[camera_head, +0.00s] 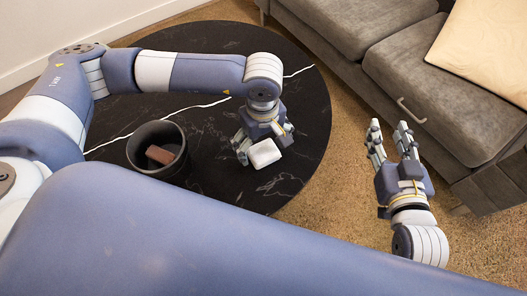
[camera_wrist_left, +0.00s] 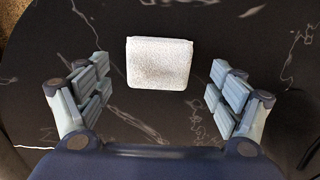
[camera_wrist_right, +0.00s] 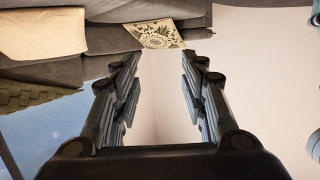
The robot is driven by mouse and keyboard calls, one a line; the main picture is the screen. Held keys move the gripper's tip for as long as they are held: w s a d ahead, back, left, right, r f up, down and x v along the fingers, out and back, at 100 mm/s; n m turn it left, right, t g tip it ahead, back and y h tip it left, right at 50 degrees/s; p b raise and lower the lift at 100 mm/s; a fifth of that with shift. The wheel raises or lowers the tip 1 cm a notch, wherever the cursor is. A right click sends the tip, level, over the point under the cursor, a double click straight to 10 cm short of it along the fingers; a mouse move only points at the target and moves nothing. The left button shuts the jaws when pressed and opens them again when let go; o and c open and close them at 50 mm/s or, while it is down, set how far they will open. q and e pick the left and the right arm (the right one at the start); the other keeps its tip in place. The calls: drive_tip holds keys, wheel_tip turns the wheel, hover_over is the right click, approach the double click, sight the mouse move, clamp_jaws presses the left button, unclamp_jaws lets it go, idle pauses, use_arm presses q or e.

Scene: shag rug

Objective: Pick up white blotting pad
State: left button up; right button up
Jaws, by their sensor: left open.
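The white blotting pad (camera_head: 264,153) is a small white block with rounded edges, lying on the black marble round table (camera_head: 215,47). In the left wrist view the pad (camera_wrist_left: 159,62) lies centred between the fingers, beyond their tips, with a gap on both sides. My left gripper (camera_head: 262,143) is open and empty, low over the table at the pad. My right gripper (camera_head: 388,137) is open and empty, held away from the table near the sofa. In the right wrist view its fingers (camera_wrist_right: 160,75) are spread with nothing between them.
A dark round bowl (camera_head: 136,150) with a reddish-brown block (camera_head: 160,155) in it stands on the table, left of the pad. A grey sofa (camera_head: 400,75) with a beige cushion (camera_head: 488,45) is at the right. A patterned cushion (camera_wrist_right: 155,33) shows in the right wrist view.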

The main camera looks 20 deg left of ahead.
sight(263, 151)
use_arm(q)
drive_tip(key=shift+d+f+b, duration=0.1)
drive_tip(key=shift+f+b, duration=0.2)
drive_tip(key=shift+f, duration=1.35)
drive_tip(key=c, duration=1.1)
use_arm(e)
drive_tip(key=r, duration=0.1)
drive_tip(key=r+t, duration=0.1)
drive_tip(key=r, duration=0.1)
drive_tip(key=w+a+r+t, duration=0.1)
drive_tip(key=shift+r+y, duration=0.3)
